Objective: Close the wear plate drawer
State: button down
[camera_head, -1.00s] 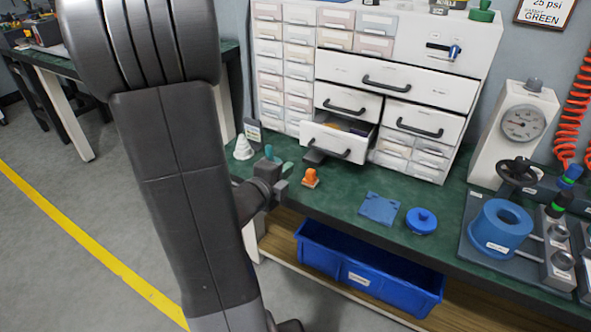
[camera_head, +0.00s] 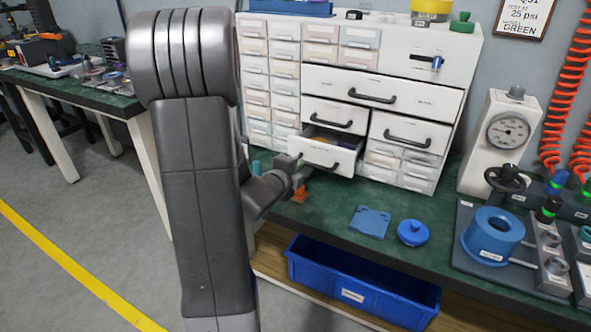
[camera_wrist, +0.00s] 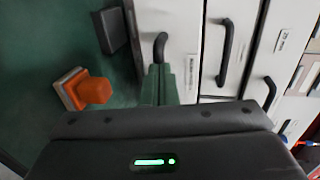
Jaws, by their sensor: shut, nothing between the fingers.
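One drawer of the white cabinet stands open, its white front (camera_head: 318,153) pulled out below another closed drawer; its label is too small to read in the head view. Dark contents show inside it. My gripper (camera_head: 299,162) is by the left part of the drawer's front. In the wrist view, my gripper's green fingers (camera_wrist: 159,72) are together and empty, pointing at the white drawer front (camera_wrist: 186,30) close to its black handle (camera_wrist: 160,44). I cannot tell whether they touch it.
An orange piece on a base (camera_wrist: 92,90) and a dark block (camera_wrist: 110,30) sit on the green bench beside the fingers. A blue plate (camera_head: 370,221) and a blue lidded part (camera_head: 412,232) lie to the right. A pressure gauge stand (camera_head: 496,140) stands further right.

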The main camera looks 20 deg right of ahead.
aim_at(310, 151)
jog(key=x, duration=0.3)
jog(key=r+b+x, duration=0.1)
jog(key=x, duration=0.4)
jog(key=shift+w+d+r, duration=0.3)
jog(key=shift+d, duration=0.1)
jog(key=shift+w+d+r, duration=0.15)
jog(key=shift+w+r, duration=0.05)
jog(key=shift+r, duration=0.1)
jog(key=shift+s, duration=0.1)
